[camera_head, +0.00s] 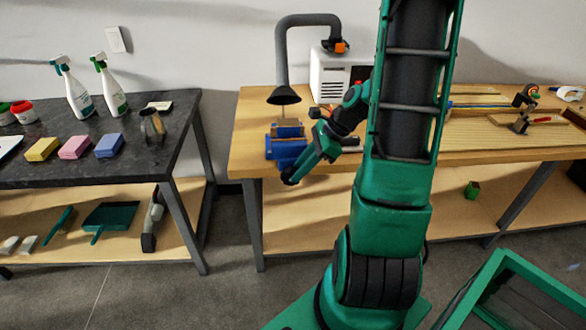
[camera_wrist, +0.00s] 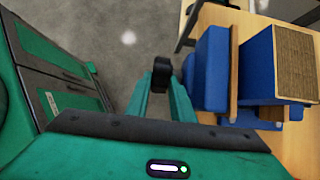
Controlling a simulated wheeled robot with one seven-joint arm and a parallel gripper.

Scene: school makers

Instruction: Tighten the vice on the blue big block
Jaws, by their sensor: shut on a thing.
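The blue vice (camera_head: 290,150) sits at the left front edge of the wooden workbench, and its blue front part and a wooden jaw face also show in the wrist view (camera_wrist: 211,68). A big block with blue sides and a brown ribbed face (camera_wrist: 296,62) stands against the wooden jaw; whether a gap is left cannot be told. My gripper (camera_head: 290,178) is low in front of the vice, beyond the bench edge. In the wrist view my gripper (camera_wrist: 161,75) is shut on a small dark part, seemingly the vice handle, mostly hidden by the fingers.
A grey extraction hose (camera_head: 281,55) hangs just above the vice. A white machine (camera_head: 328,75) stands behind it. The dark table (camera_head: 60,165) at left carries spray bottles and coloured blocks. A green frame (camera_head: 545,275) stands on the floor at lower right.

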